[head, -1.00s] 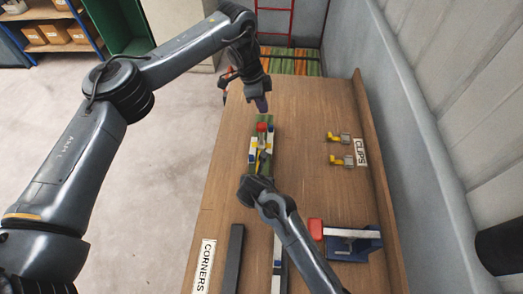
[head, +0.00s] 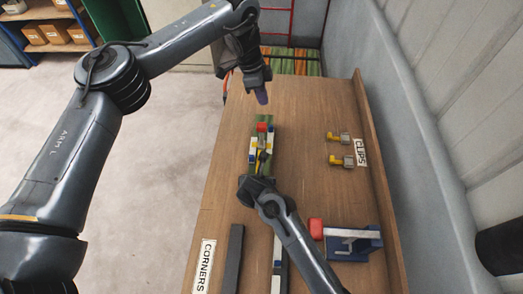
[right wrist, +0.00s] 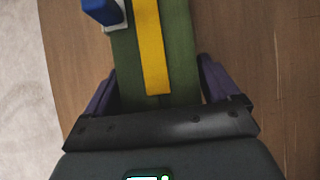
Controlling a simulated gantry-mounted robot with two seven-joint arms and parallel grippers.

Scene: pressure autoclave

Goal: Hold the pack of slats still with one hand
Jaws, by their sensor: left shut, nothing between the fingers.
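The pack of slats (head: 261,140) is a narrow green stack lying lengthwise on the bench, with a yellow strip along it and a red piece at its far end. In the right wrist view the green pack (right wrist: 185,50) runs between my right gripper's purple fingers (right wrist: 160,85), which lie against both its sides. In the head view my right gripper (head: 260,172) is at the pack's near end, its fingertips mostly hidden by the wrist. My left gripper (head: 262,98) is shut and empty, raised above the bench beyond the pack's far end.
Two yellow and grey clips (head: 347,160) lie by the CLIPS label (head: 360,152) on the right. A blue fixture with a red block (head: 352,242) stands at the near right. A dark bar (head: 233,258) lies near the CORNERS label (head: 204,265).

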